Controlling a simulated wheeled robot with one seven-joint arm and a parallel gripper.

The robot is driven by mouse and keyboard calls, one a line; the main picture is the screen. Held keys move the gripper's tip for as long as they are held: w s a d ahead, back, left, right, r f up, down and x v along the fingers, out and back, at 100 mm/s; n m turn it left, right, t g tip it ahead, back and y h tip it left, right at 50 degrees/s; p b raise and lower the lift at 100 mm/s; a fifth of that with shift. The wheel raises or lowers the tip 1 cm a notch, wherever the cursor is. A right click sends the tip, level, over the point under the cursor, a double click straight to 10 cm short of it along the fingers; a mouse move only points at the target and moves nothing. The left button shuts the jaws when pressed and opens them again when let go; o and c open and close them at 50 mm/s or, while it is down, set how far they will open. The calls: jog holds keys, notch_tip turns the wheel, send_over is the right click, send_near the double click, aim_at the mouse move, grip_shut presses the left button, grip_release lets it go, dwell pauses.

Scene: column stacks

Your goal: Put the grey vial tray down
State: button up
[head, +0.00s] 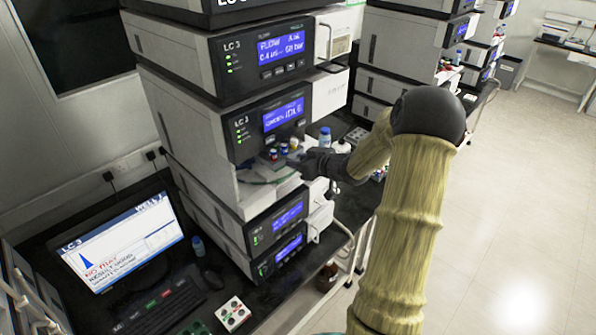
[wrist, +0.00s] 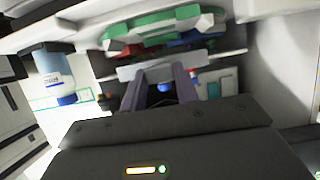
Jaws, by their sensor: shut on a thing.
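The grey vial tray (head: 270,163) is small and carries several vials with coloured caps. It is in the open bay of the middle LC 3 unit in the head view, at the tips of my gripper (head: 300,163). My gripper reaches in from the right and is shut on the tray. In the wrist view a grey edge, apparently the tray (wrist: 140,72), lies across the tips of my gripper (wrist: 160,78). Red and blue parts show beyond it. I cannot tell whether the tray's underside touches the bay floor (head: 255,196).
A green piece (wrist: 165,27) shows in the wrist view beyond the tray. A blue-capped bottle (head: 324,138) stands right of the bay; a bottle (wrist: 54,75) shows at left in the wrist view. A monitor (head: 122,240), keyboard (head: 158,305) and white vial holder (head: 233,313) occupy the bench.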

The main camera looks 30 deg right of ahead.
notch_tip(320, 180, down, 4)
jog(key=shift+w+f+p, duration=0.1)
jog(key=shift+w+p, duration=0.05)
jog(key=shift+p, duration=0.4)
jog(key=shift+a, duration=0.25)
grip_shut()
jog(key=o, duration=0.9)
grip_release()
jog(key=shift+c, duration=0.2)
jog(key=shift+o, duration=0.6)
jog(key=shift+d, duration=0.25)
jog(key=b+v, duration=0.3)
jog(key=v, duration=0.9)
